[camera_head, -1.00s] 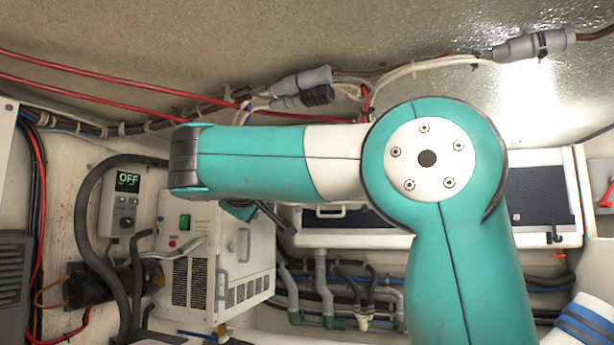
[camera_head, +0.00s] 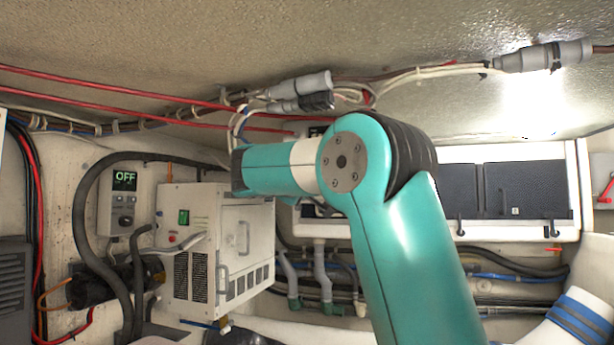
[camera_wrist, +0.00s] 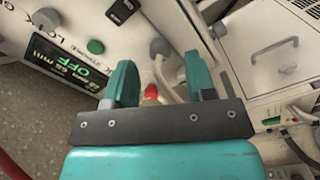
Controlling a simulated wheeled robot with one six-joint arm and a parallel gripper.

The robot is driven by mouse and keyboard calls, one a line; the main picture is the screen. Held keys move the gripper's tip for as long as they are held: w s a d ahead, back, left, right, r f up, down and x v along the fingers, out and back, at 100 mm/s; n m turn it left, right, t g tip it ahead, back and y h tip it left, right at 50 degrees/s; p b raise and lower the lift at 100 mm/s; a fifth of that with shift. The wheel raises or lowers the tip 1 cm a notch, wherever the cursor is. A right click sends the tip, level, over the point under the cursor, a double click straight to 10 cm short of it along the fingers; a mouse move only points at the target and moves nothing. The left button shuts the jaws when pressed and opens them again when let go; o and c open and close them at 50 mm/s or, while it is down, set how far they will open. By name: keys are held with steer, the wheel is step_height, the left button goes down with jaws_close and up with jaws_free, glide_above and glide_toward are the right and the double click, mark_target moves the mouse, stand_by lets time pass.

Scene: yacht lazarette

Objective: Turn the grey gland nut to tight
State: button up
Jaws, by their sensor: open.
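A grey rounded fitting (camera_wrist: 161,48) with a pale cable shows in the wrist view, just beyond my fingertips. It may be the grey gland nut, but I cannot be sure. My gripper (camera_wrist: 160,78) is open, with one teal finger on each side of a gap. Nothing is visibly held, and the fitting appears beyond the gap, apart from the fingers. In the head view my arm hides the gripper, and I cannot single out the nut there.
Red cables (camera_head: 120,96) and grey connectors (camera_head: 300,84) run along the ceiling.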

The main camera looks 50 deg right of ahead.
steer(key=shift+p+x, duration=0.4)
steer(key=shift+x, duration=0.95)
steer(key=c, duration=0.9)
steer(key=shift+f+m+b, duration=0.15)
steer(key=shift+m+b, duration=0.15)
steer(key=shift+b, duration=0.15)
steer(key=shift+m+b, duration=5.75)
steer(key=shift+m, duration=4.55)
